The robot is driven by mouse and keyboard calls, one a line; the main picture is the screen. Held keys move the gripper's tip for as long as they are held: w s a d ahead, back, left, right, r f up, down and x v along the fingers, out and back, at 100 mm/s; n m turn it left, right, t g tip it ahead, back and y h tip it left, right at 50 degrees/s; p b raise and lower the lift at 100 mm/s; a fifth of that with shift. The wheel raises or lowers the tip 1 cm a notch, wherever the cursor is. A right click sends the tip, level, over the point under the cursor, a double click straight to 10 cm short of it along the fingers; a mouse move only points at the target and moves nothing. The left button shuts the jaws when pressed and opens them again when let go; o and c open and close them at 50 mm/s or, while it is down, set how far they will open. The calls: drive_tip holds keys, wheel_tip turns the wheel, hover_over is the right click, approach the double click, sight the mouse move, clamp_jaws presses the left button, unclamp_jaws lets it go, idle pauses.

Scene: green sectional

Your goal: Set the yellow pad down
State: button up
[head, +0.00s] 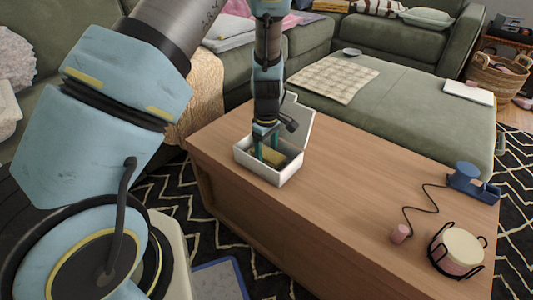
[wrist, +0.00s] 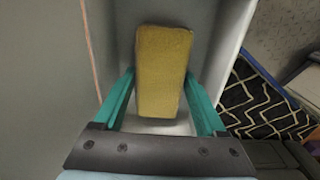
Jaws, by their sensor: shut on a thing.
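The yellow pad (wrist: 162,65) is a thick rectangular block, seen in the wrist view between my two teal fingers. In the head view, my gripper (head: 270,154) points down into a white open box (head: 272,175) on the wooden table, and it is shut on the yellow pad (head: 288,158). The pad is inside the box's walls. I cannot tell whether its underside touches the box floor. The wrist view shows my gripper (wrist: 160,105) with a finger on each side of the pad and pale box walls around it.
The wooden table (head: 340,200) is clear in the middle. The box's raised lid (head: 300,120) stands behind my gripper. A blue device (head: 470,182) with a cord and a round pink-sided container (head: 458,252) sit at the table's right end. A green sofa (head: 410,110) borders the back.

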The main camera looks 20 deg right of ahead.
sight(267, 152)
drive_tip(key=o, duration=1.2)
drive_tip(key=shift+f, duration=0.15)
wheel_tip(267, 152, up, 12)
drive_tip(key=p, duration=0.3)
drive_tip(key=shift+r, duration=0.2)
drive_tip(key=s+a+r+m, duration=0.1)
drive_tip(key=a+r, duration=0.3)
drive_tip(key=a, duration=0.6)
drive_tip(key=s+a+r+m+t, duration=0.1)
drive_tip(key=s+a+r+m, duration=0.1)
drive_tip(key=a, duration=0.8)
drive_tip(key=s+a+r+m, duration=0.1)
drive_tip(key=a+r+m, duration=0.3)
drive_tip(key=a, duration=0.6)
drive_tip(key=shift+s+r+t, duration=0.25)
drive_tip(key=shift+r+t, duration=0.05)
drive_tip(key=shift+r, duration=0.6)
